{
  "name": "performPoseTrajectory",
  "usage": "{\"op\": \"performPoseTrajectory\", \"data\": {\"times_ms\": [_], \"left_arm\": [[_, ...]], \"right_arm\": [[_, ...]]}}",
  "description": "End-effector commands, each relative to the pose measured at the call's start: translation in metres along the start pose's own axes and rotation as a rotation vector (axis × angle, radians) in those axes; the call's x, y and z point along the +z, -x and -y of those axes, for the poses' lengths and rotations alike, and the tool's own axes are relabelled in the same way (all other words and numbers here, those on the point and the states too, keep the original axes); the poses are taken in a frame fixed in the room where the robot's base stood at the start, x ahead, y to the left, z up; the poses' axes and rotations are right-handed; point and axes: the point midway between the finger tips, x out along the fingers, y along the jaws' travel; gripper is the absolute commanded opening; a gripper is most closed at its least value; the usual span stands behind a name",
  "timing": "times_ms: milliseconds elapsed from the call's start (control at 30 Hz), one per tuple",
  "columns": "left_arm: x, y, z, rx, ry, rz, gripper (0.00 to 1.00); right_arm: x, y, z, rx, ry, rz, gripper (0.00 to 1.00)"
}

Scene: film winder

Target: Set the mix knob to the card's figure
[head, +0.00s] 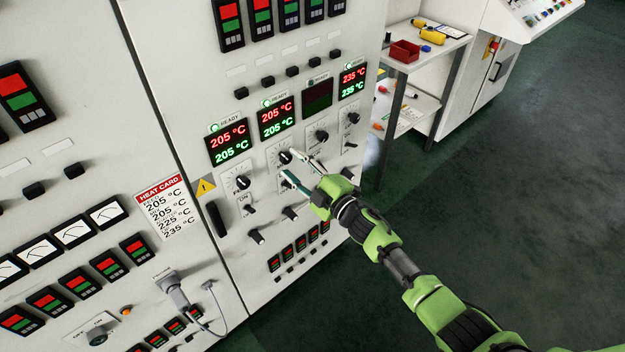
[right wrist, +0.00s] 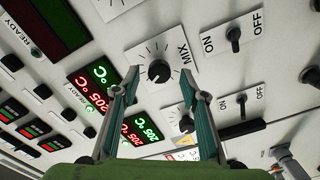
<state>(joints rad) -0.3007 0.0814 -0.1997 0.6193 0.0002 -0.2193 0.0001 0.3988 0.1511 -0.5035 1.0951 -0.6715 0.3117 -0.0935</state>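The mix knob (right wrist: 159,72) is black, on a white scale plate marked MIX; in the head view the knob (head: 285,156) sits under the second display (head: 276,118), which reads red 205 °C over green 205 °C. My right gripper (head: 290,164) is open. In the right wrist view its fingertips spread to both sides of the mix knob, with visible gaps; depth to the panel is unclear. My left gripper is out of view.
The neighbouring display (head: 317,97) is dark. Other knobs (head: 242,182) and ON/OFF switches (right wrist: 235,35) crowd the panel near my fingers. A shelf with a red bin (head: 404,51) stands beyond the cabinet. The floor at right is clear.

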Motion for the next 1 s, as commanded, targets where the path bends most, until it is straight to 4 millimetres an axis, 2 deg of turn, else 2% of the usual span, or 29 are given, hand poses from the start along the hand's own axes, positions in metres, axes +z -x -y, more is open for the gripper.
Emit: {"op": "performPoseTrajectory", "data": {"times_ms": [200,400,600,1000], "left_arm": [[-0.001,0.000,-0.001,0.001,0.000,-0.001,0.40],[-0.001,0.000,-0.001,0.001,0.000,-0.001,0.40],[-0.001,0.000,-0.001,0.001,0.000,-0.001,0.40],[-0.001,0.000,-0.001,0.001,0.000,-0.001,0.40]], "right_arm": [[0.002,0.047,0.002,-0.004,0.001,0.002,0.40],[0.001,0.082,0.002,-0.003,0.000,0.002,0.40],[0.000,0.096,0.001,-0.001,-0.001,0.000,0.40],[0.001,0.096,0.001,-0.001,-0.001,0.001,0.40]]}}
